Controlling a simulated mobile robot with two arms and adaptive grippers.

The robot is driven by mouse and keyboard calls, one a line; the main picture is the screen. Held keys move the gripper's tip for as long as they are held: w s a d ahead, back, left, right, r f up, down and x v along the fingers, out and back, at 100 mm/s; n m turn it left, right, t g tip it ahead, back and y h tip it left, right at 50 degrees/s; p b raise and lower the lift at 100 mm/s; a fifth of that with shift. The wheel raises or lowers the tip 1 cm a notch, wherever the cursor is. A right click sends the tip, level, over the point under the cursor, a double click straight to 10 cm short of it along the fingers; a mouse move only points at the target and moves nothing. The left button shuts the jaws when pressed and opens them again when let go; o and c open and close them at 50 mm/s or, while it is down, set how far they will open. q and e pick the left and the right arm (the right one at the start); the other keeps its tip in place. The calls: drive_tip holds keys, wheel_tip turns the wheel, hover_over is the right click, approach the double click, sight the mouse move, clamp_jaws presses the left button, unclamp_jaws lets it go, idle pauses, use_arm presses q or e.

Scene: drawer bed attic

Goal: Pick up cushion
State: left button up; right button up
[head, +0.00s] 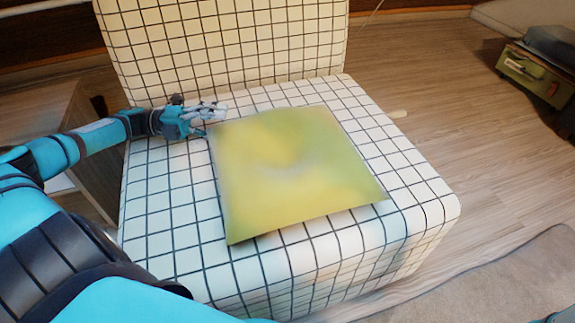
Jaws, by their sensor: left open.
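A flat yellow-green cushion (290,165) lies on the seat of a white chair (170,235) with a black grid pattern. My left gripper (217,112) is at the cushion's far left corner, with its arm coming in from the left. Its fingers are open and point right, close to the cushion's edge. I cannot tell whether they touch it.
The gridded backrest (225,45) rises behind the seat. A wooden cabinet (85,150) stands at the left. A green box (535,75) is at the upper right.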

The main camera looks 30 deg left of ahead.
sight(241, 123)
use_arm(q)
drive_tip(key=b+x, duration=0.3)
drive_tip(key=x, duration=0.2)
drive_tip(key=shift+f, duration=0.15)
drive_tip(key=shift+w+d, duration=0.15)
drive_tip(key=shift+d, duration=0.1)
drive_tip(key=shift+r, duration=0.2)
drive_tip(key=shift+c, duration=0.3)
clamp_jaws()
